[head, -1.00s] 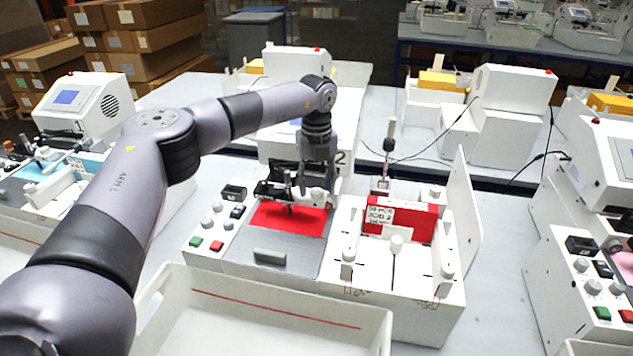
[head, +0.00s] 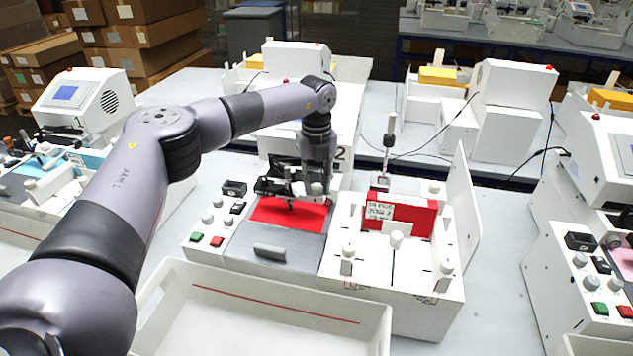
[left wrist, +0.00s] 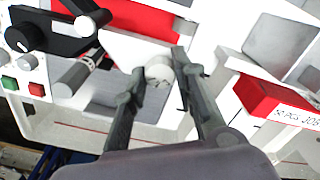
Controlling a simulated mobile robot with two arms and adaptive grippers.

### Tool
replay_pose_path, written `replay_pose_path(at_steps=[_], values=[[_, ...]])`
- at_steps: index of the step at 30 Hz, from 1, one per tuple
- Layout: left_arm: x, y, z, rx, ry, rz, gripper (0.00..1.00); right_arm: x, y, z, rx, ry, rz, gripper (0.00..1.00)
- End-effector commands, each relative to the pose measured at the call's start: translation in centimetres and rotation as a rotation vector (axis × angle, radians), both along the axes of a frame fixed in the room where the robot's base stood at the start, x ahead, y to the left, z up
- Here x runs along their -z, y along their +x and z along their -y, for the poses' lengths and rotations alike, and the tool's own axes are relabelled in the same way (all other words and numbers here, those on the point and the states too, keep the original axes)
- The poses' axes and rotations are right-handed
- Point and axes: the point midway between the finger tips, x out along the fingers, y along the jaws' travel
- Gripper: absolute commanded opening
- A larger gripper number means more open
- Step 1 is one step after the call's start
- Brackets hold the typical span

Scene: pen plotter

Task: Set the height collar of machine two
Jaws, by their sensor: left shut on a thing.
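Machine two (head: 340,153) carries a "2" label and has a red sheet (head: 275,214) on its grey bed. My left gripper (head: 293,188) reaches over the bed at the machine's carriage. In the left wrist view, my left gripper (left wrist: 159,70) has its fingers on both sides of a small white round collar (left wrist: 160,75) and is shut on it. A white carriage plate (left wrist: 122,47) lies beside the collar. Part of the collar is hidden by the fingers, and its setting cannot be read. My right gripper is not in view.
A control panel with knobs and green (head: 197,237) and red buttons is left of the bed. A red block (head: 418,219) labelled "JOB 2" stands in the holder at right. A white bin (head: 270,325) stands in front. Other machines are at both sides and behind.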

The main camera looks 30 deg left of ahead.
Motion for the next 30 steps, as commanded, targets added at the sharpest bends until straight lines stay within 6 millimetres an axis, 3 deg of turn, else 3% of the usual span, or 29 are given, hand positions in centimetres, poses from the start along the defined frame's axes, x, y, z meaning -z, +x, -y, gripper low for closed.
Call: replay_pose_path(at_steps=[4, 16, 30], values=[[-0.04, 0.01, 0.01, 0.0, 0.0, 0.0, 0.0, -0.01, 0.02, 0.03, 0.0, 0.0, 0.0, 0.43], [-0.01, 0.02, -0.01, 0.072, -0.001, 0.001, 0.0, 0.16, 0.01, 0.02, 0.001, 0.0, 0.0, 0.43], [-0.03, 0.07, 0.0, 0.459, -0.002, 0.003, 0.0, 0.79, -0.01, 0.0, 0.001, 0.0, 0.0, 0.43]])
